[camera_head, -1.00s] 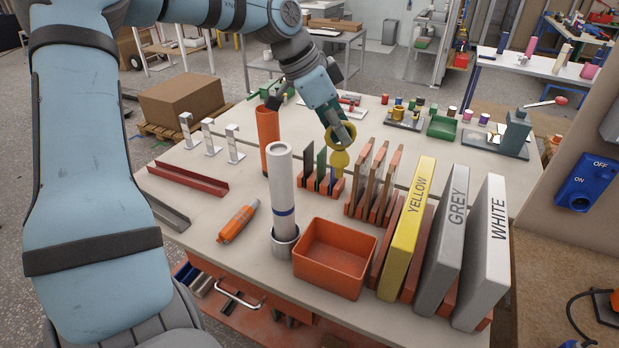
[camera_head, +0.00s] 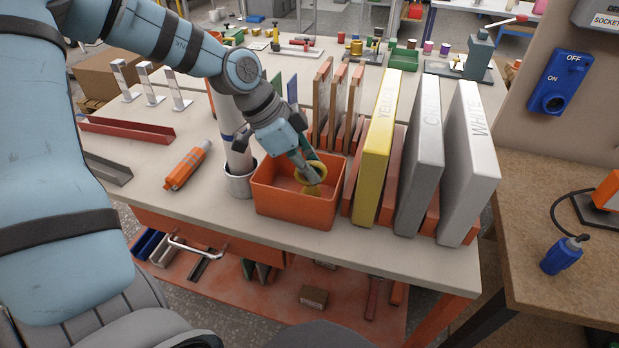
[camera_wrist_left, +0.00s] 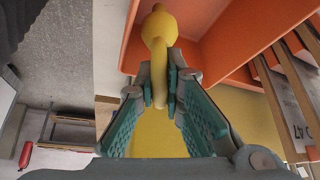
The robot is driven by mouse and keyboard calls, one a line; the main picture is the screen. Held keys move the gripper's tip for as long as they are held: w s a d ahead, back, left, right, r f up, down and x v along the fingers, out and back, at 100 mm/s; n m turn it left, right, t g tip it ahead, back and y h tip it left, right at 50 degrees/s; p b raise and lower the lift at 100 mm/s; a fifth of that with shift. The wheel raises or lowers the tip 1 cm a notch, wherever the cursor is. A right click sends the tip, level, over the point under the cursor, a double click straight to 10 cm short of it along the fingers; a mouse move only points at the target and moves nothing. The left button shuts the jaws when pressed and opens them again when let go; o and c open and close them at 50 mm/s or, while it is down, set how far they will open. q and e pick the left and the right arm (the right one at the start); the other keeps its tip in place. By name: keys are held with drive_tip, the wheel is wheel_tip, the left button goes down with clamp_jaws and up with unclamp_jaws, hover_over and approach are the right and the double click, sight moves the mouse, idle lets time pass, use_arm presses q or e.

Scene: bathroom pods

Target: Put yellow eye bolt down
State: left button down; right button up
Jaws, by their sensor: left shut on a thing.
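The yellow eye bolt (camera_head: 314,188) is in the grip of my left gripper (camera_head: 308,172), inside the outline of the open orange bin (camera_head: 285,206). In the left wrist view the fingers (camera_wrist_left: 160,85) pinch the ring of the eye bolt (camera_wrist_left: 159,28), and its thicker yellow body points away from the gripper. I cannot tell whether the eye bolt touches the bin floor. My right gripper is not in view.
A white tube in a metal cup (camera_head: 240,181) stands left of the bin. Yellow (camera_head: 377,150), grey (camera_head: 420,155) and white (camera_head: 470,160) binders stand close on the right. An orange tool (camera_head: 187,165) lies on the bench to the left. The bench front edge is near.

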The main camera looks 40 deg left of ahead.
use_arm(q)
drive_tip(key=shift+f, duration=0.95)
drive_tip(key=shift+f+b, duration=0.25)
drive_tip(key=shift+b, duration=0.15)
drive_tip(key=c, duration=1.7)
unclamp_jaws()
drive_tip(key=shift+r, duration=0.1)
drive_tip(key=shift+r+p, duration=0.3)
drive_tip(key=shift+p, duration=0.15)
drive_tip(key=p+v, duration=0.1)
drive_tip(key=v, duration=1)
drive_tip(key=shift+a+r, duration=0.2)
drive_tip(key=shift+r, duration=0.15)
drive_tip(key=shift+s, duration=0.15)
